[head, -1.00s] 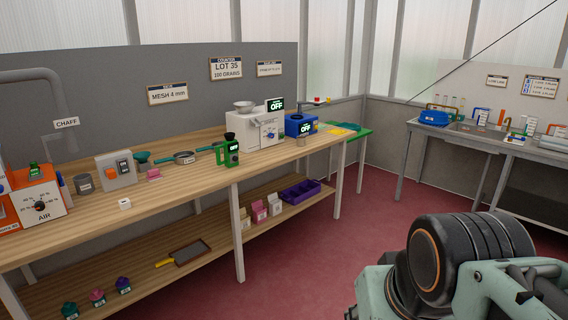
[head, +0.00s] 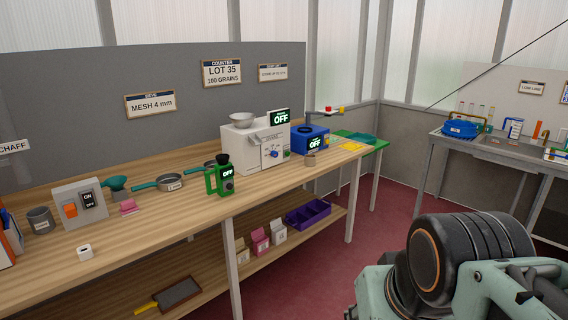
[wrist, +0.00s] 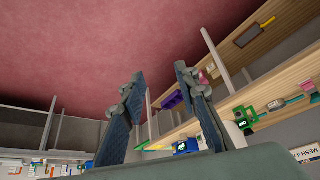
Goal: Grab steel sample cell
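I cannot pick out the cup in the wrist view.
The wooden bench (head: 130,251) also holds a white counter (head: 245,148), a green handheld meter (head: 221,178), sieves and a grey labelled cup (head: 40,220). A purple tray (head: 312,213) is on the lower shelf. The red floor (head: 330,270) before the bench is clear.

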